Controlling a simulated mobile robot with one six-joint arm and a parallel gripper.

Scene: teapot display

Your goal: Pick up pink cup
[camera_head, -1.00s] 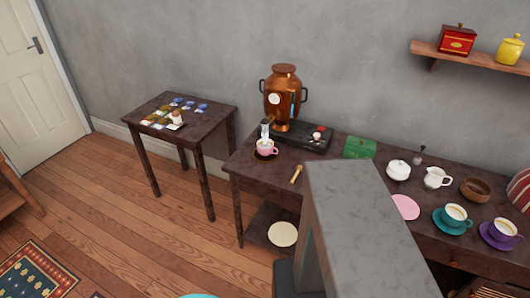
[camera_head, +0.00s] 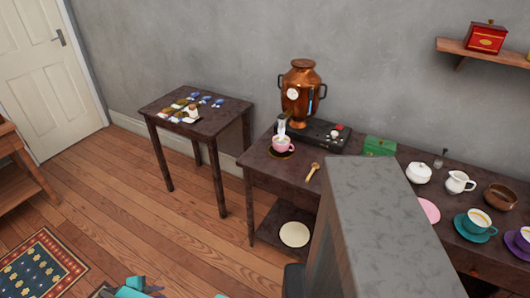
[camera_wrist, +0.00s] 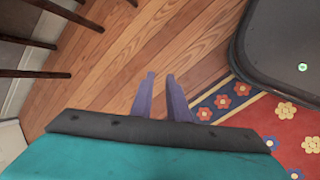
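The pink cup (camera_head: 283,144) stands upright on a dark round saucer (camera_head: 279,153) at the left end of the long dark table, under the spout of the copper urn (camera_head: 300,88). In the wrist view my gripper (camera_wrist: 160,78) shows two purple fingers spread apart with nothing between them. It points down over the wooden floor, and the cup is not in that view. Teal parts of my arm show at the bottom of the head view, well away from the cup.
A wooden spoon (camera_head: 312,172) and a green box (camera_head: 380,147) lie near the cup. A small side table (camera_head: 215,124) with cards stands to the left. Teal (camera_head: 475,237) and purple cups stand at right. My grey column blocks part of the table.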

